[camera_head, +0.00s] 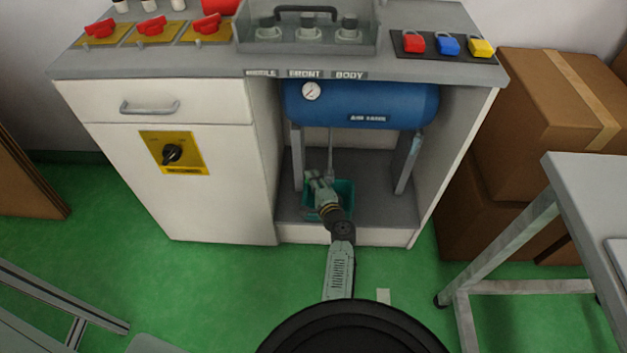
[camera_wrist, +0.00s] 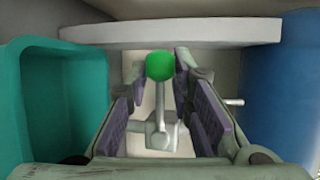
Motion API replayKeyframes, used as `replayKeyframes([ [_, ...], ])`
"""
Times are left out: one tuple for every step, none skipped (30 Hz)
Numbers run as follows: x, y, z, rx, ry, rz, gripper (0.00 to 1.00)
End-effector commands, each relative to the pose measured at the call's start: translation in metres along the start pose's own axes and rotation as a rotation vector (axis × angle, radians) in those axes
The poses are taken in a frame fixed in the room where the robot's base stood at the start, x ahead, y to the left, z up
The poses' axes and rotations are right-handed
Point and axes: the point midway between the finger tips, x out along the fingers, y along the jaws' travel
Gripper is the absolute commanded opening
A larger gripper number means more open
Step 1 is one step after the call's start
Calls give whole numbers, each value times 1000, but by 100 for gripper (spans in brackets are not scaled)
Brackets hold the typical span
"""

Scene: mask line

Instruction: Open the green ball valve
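The ball valve shows in the wrist view as a grey lever (camera_wrist: 160,105) with a round green knob (camera_wrist: 160,66), rising from a grey valve body (camera_wrist: 161,139). My gripper (camera_wrist: 157,80) is open, with one purple-padded finger on each side of the lever and knob. Gaps show between the lever and both pads, so no grip is visible. In the head view my gripper (camera_head: 321,188) reaches under the blue air tank (camera_head: 362,104), into the open bay of the cabinet. The green knob cannot be made out in the head view.
A teal bin (camera_head: 347,190) stands in the bay beside my gripper; it fills the left of the wrist view (camera_wrist: 62,60). The tank's grey supports (camera_head: 409,160) flank the bay. A white horizontal ledge (camera_wrist: 180,33) lies beyond the knob. Brown boxes (camera_head: 545,110) stand right of the cabinet.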

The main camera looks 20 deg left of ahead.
Motion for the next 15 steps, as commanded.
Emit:
replayKeyframes([
  [0, 0, 0, 0, 0, 0, 16],
  [0, 0, 0, 0, 0, 0, 14],
  [0, 0, 0, 0, 0, 0, 11],
  [0, 0, 0, 0, 0, 0, 9],
  [0, 0, 0, 0, 0, 0, 7],
  [0, 0, 0, 0, 0, 0, 4],
  [0, 0, 0, 0, 0, 0, 2],
  [0, 0, 0, 0, 0, 0, 0],
  [0, 0, 0, 0, 0, 0, 0],
  [0, 0, 0, 0, 0, 0, 0],
  [0, 0, 0, 0, 0, 1, 0],
  [0, 0, 0, 0, 0, 1, 0],
  [0, 0, 0, 0, 0, 1, 0],
  [0, 0, 0, 0, 0, 1, 0],
  [0, 0, 0, 0, 0, 1, 0],
])
